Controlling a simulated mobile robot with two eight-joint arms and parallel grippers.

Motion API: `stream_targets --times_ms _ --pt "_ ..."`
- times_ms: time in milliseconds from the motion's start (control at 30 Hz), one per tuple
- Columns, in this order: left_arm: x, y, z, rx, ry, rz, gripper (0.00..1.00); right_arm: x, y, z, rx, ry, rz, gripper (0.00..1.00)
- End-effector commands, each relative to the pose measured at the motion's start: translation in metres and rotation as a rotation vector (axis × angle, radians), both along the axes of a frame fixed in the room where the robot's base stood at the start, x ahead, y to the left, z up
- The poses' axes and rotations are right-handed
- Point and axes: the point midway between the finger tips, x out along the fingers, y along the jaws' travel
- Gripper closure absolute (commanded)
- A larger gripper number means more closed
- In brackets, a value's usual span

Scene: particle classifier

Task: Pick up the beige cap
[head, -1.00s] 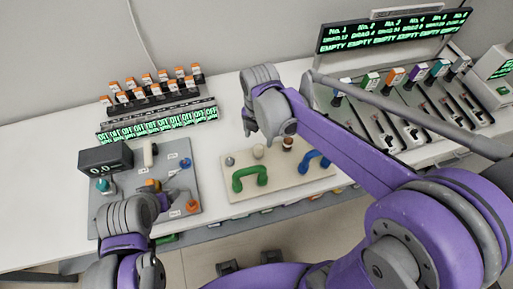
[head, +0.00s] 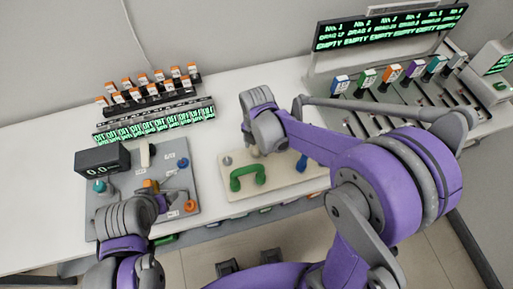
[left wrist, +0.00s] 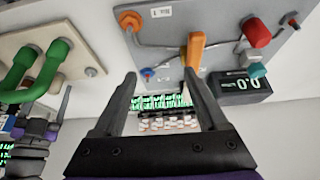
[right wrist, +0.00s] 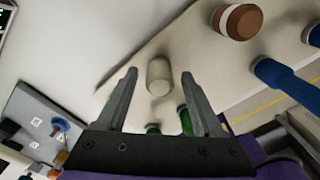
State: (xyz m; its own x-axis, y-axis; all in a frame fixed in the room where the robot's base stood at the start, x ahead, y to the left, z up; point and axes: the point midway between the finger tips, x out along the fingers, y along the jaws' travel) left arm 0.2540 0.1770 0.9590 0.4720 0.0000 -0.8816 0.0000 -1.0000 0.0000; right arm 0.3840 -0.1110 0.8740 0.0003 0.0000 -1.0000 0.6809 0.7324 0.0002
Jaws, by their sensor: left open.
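The beige cap (right wrist: 158,76) shows in the right wrist view as a small rounded cylinder on the cream board (right wrist: 200,60). It sits between and slightly beyond the fingertips of my right gripper (right wrist: 158,74), which is open, and I see no contact. In the head view my right gripper (head: 262,143) is above the board and covers most of the cap (head: 255,153). My left gripper (left wrist: 158,76) is open and empty between its fingers. It also shows in the head view, over the grey panel (head: 112,205) at the left.
Near the beige cap are a brown cap (right wrist: 240,21), a blue handle (right wrist: 285,80) and a green handle (head: 248,176). The grey panel carries an orange valve handle (left wrist: 195,48) and a black display (head: 103,158). A rack with a screen (head: 390,28) stands at the right.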

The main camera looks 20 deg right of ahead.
Motion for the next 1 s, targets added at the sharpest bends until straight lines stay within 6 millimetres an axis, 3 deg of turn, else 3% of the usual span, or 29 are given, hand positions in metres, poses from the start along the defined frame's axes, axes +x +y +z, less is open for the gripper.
stream_targets --times_ms 33,367,667,767,1000 --pt "0.000 0.000 0.000 0.000 0.000 0.000 0.25 0.000 0.000 0.000 0.000 0.000 0.000 0.43" --pt "0.000 0.000 0.000 0.000 0.000 0.000 0.25 0.000 0.000 0.000 0.000 0.000 0.000 1.00" --pt "0.000 0.000 0.001 0.000 0.000 0.000 0.25 0.000 0.000 0.003 0.000 0.000 0.000 1.00" --pt "0.001 0.000 0.002 0.000 -0.002 0.000 0.25 0.000 0.000 0.015 0.000 0.000 0.000 1.00" --pt "0.003 0.000 0.008 0.000 -0.007 0.000 0.25 0.000 0.000 0.064 0.000 0.000 0.000 1.00"
